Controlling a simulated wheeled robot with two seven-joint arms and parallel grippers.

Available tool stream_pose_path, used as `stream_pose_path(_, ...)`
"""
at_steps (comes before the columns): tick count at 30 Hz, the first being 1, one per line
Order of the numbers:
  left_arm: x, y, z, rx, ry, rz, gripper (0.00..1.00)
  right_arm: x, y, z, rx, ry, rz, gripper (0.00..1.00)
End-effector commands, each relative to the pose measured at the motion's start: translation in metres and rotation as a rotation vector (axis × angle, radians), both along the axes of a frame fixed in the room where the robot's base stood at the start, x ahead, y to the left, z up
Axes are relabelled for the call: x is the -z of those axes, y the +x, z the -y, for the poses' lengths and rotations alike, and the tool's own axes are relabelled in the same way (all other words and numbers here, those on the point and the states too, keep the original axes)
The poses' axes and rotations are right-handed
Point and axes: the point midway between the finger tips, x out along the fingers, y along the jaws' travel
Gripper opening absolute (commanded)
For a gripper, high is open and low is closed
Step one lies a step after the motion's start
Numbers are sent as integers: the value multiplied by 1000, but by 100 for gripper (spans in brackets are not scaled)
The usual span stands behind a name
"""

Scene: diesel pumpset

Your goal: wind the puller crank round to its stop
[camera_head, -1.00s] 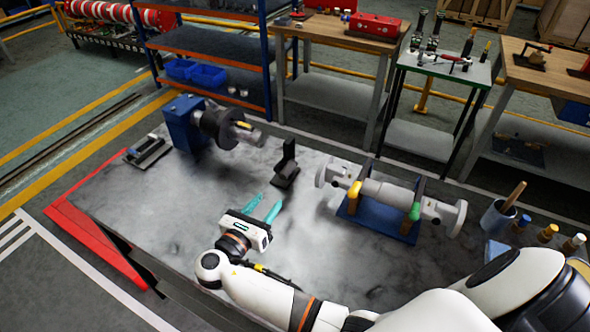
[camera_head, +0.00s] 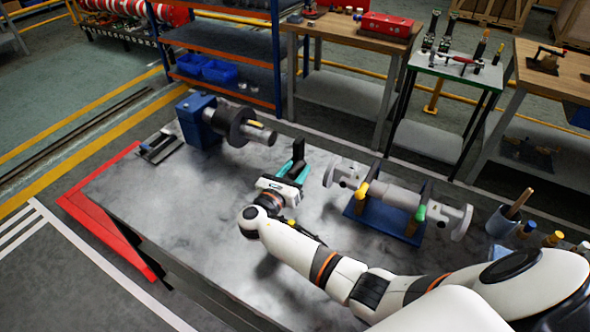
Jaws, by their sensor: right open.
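A black upright piece (camera_head: 298,149) on a small base stands in the middle of the table. I cannot tell for sure whether it is the puller crank. My right gripper (camera_head: 295,168) has teal fingers and is low over the table, right at the near side of this piece. Its fingers are apart and point away from me. The piece's base is partly hidden by the fingers, and I cannot tell whether they touch it. A blue block (camera_head: 197,121) with a dark round hub (camera_head: 232,124) and a grey shaft stands at the far left. My left gripper is not in view.
A grey flanged shaft (camera_head: 392,196) rests on a blue stand (camera_head: 365,225) right of the gripper. A grey pot (camera_head: 501,221) with tools is at the right end. A dark flat fixture (camera_head: 160,147) lies at the far left. The left part of the grey table (camera_head: 165,195) is clear.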

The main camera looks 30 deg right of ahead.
Motion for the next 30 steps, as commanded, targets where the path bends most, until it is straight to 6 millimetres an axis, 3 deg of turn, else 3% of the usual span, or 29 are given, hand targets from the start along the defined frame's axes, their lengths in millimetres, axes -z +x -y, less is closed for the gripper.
stream_pose_path(5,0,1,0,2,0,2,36,0,0,0,0,0,0,44)
stream_pose_path(13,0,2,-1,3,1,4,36,0,0,0,0,0,0,2)
stream_pose_path(14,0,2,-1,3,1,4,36,0,0,0,0,0,0,0)
stream_pose_path(30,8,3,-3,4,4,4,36,9,-5,3,1,63,103,0)
